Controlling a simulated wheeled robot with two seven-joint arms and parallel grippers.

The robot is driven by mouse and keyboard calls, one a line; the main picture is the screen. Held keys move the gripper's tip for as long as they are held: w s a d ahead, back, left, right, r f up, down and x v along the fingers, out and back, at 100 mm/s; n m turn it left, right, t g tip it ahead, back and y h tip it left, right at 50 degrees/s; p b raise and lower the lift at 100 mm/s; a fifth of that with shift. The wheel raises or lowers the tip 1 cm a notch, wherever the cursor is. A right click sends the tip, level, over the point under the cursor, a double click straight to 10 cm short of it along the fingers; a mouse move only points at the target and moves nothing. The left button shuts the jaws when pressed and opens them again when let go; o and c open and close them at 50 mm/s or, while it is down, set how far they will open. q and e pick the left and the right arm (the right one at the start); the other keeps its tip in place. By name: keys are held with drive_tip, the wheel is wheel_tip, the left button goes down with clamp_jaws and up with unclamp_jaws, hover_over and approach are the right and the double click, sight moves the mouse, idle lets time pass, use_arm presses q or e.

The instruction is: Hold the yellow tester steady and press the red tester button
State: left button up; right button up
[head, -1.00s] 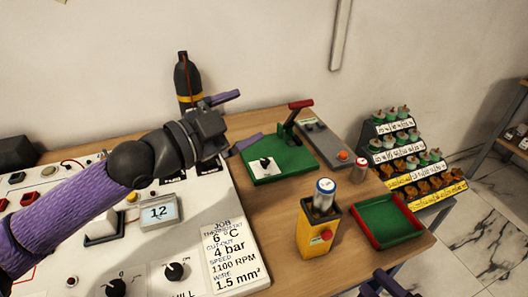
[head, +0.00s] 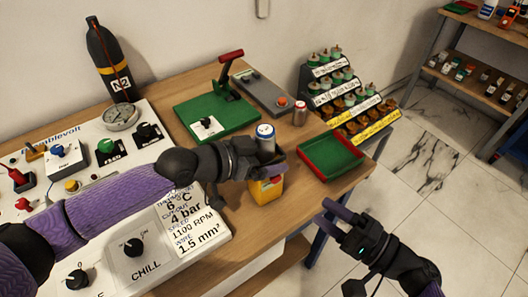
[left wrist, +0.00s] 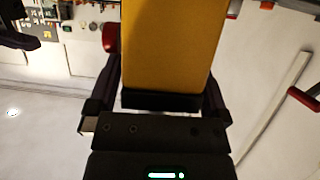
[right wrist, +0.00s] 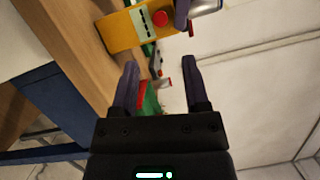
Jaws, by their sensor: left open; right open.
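The yellow tester (head: 268,191) stands near the table's front edge, with a blue-topped silver cell (head: 265,138) upright in its top. My left gripper (head: 278,166) is at the tester, hiding its upper part. In the left wrist view the yellow body (left wrist: 172,45) lies between the open fingers; I cannot tell whether they touch it. The red button (right wrist: 160,18) shows on the tester's face in the right wrist view. A red part sticks out beside the left finger in the left wrist view. My right gripper (head: 324,212) is open and empty, in front of the table edge, apart from the tester.
A red-rimmed green tray (head: 331,157) lies right of the tester. A silver can (head: 300,113) and a green press with a red handle (head: 218,112) stand behind. The control panel (head: 190,243) is at left. The floor right of the table is clear.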

use_arm(q)
clamp_jaws()
use_arm(e)
clamp_jaws()
idle(0.4)
idle(1.4)
